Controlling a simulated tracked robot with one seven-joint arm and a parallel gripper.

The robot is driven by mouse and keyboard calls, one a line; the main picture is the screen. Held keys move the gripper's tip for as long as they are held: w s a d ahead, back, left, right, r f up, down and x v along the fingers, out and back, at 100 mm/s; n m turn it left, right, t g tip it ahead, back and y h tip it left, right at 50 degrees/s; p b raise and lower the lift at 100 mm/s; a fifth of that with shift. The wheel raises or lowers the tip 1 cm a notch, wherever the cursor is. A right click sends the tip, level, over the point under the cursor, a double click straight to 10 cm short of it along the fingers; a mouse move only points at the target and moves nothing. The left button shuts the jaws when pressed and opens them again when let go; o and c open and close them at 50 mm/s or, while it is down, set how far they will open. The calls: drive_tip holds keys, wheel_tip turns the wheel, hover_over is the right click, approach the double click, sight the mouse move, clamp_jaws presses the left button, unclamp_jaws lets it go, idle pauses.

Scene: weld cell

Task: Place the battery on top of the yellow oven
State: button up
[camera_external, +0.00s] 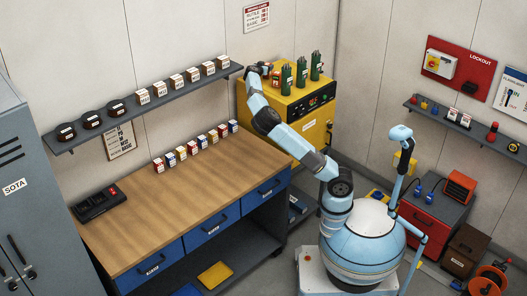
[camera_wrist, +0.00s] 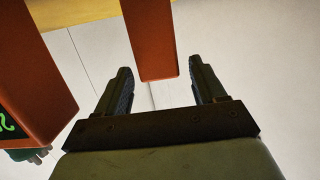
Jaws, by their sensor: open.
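The yellow oven (camera_external: 312,125) stands against the back wall, with several green upright objects on its top. My gripper (camera_external: 268,70) is at the oven's top left edge, beside these objects. In the wrist view my gripper (camera_wrist: 160,68) is open. An orange-brown block (camera_wrist: 150,35) reaches down between its fingertips, with gaps on both sides. A second orange-brown block (camera_wrist: 35,65) is at the left, beside a dark panel with a green digit. I cannot tell for sure which thing is the battery. The far ends of both blocks are out of view.
A shelf (camera_external: 150,108) with small boxes and dark rolls ends close to my gripper's left. The wooden workbench (camera_external: 190,195) below holds a row of small boxes and a black device (camera_external: 100,201). A red cabinet (camera_external: 432,215) stands at the right.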

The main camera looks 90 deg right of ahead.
drive_tip(key=v, duration=1.2)
drive_tip(key=shift+r, duration=0.1)
idle(0.4)
